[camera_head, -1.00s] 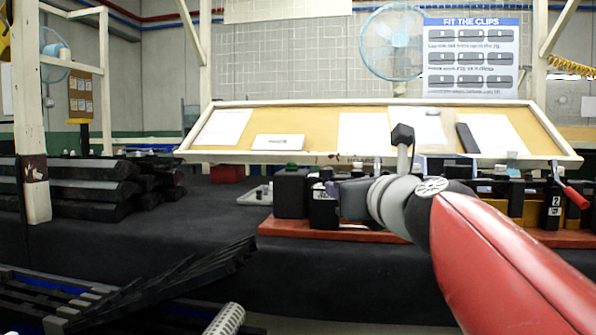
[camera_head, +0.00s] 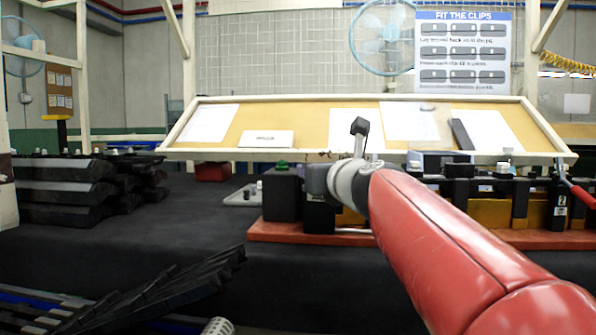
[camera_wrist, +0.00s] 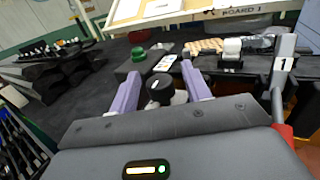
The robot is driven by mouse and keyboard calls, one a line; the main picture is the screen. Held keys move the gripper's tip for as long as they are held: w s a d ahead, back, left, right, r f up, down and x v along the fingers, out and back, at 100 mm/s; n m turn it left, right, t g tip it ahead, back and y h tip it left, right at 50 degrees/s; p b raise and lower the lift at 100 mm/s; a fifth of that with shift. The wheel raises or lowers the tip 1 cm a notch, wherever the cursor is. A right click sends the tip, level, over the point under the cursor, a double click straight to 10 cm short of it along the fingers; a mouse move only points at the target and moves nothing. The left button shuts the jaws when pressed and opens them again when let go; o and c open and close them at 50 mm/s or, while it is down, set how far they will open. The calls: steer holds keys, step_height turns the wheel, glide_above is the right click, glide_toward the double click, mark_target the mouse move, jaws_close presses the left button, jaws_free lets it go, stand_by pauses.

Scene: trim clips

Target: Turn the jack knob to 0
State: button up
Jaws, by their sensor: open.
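A round black knob (camera_wrist: 160,88) with a pale base stands between the two purple fingers of my gripper (camera_wrist: 163,76) in the wrist view. The fingers are open, one on each side of it, with a visible gap; I cannot tell whether either touches it. No number or pointer mark on the knob is readable. In the head view the knob and fingertips are hidden behind my wrist and red arm. A dark box (camera_head: 282,195) with a green button (camera_head: 283,164) stands just left of my wrist; the green button also shows in the wrist view (camera_wrist: 138,54).
A clip fixture on an orange-red base (camera_head: 290,232) runs right along the dark bench (camera_head: 200,220). A red handle (camera_head: 582,195) juts out at far right. A sloped board (camera_head: 310,125) stands behind.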

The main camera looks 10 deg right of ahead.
steer(key=c, duration=1)
